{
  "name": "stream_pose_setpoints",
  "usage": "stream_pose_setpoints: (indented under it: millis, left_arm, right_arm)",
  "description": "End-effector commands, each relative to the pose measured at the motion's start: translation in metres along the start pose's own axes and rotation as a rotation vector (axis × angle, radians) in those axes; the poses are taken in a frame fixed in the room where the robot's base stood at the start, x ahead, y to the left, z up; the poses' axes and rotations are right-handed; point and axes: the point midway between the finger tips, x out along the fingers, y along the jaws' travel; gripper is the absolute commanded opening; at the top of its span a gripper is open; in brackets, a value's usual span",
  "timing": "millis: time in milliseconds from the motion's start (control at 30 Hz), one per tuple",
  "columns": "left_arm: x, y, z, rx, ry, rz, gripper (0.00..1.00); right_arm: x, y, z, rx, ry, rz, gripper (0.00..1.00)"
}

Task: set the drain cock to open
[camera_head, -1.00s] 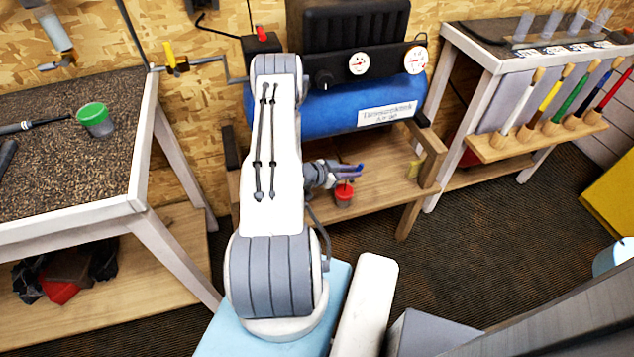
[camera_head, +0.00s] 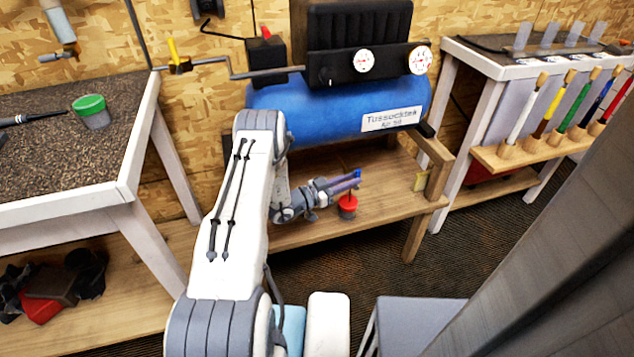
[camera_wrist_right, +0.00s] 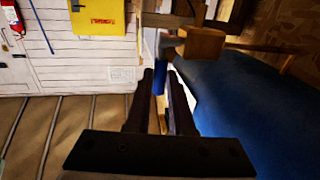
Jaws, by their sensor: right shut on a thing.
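The drain cock is mostly hidden under the blue tank (camera_head: 340,108) of the compressor; a small blue part (camera_head: 357,173), apparently its lever, shows at my right fingertips. My right gripper (camera_head: 346,181) reaches in from the left below the tank, with its fingers close together on this blue part. In the right wrist view the right gripper (camera_wrist_right: 161,80) has the blue part (camera_wrist_right: 158,79) between its fingertips. How far the cock is turned cannot be told. My left gripper is not in view.
A red cup (camera_head: 347,206) stands on the wooden shelf (camera_head: 395,195) just below the right gripper. A bench (camera_head: 130,165) stands left, and a rack with several brushes (camera_head: 530,150) right.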

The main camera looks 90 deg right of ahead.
Motion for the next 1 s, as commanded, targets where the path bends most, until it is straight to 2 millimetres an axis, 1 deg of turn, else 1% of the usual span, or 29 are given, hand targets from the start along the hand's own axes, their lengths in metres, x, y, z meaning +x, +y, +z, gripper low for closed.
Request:
stream_pose_setpoints:
  millis: [33, 233, 267, 300, 333, 633, 733, 867, 1000]
  left_arm:
    - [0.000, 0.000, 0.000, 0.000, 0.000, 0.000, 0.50]
    - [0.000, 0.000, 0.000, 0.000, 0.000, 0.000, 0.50]
    - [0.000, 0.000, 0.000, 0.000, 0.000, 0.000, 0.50]
    - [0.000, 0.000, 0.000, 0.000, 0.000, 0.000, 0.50]
    - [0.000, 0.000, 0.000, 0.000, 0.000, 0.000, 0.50]
    - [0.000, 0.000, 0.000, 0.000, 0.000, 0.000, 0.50]
    - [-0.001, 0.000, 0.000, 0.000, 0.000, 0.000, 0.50]
    - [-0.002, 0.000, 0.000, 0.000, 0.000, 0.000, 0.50]
    - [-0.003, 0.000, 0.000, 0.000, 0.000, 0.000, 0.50]
  right_arm:
    - [0.002, -0.001, -0.003, 0.005, 0.007, -0.001, 0.00]
    - [0.001, -0.001, -0.003, 0.005, 0.007, -0.001, 0.00]
    - [0.001, -0.001, -0.003, 0.005, 0.007, -0.001, 0.24]
    - [0.001, -0.001, -0.003, 0.005, 0.006, -0.001, 0.40]
    - [0.000, -0.001, -0.003, 0.005, 0.006, -0.001, 0.51]
    - [-0.002, -0.001, -0.001, 0.002, 0.002, -0.003, 0.51]
    - [-0.008, -0.002, -0.001, 0.001, 0.001, -0.005, 0.51]
    - [-0.027, -0.002, -0.001, 0.000, 0.001, -0.007, 0.51]
    - [-0.056, -0.003, -0.001, 0.000, 0.002, -0.008, 0.51]
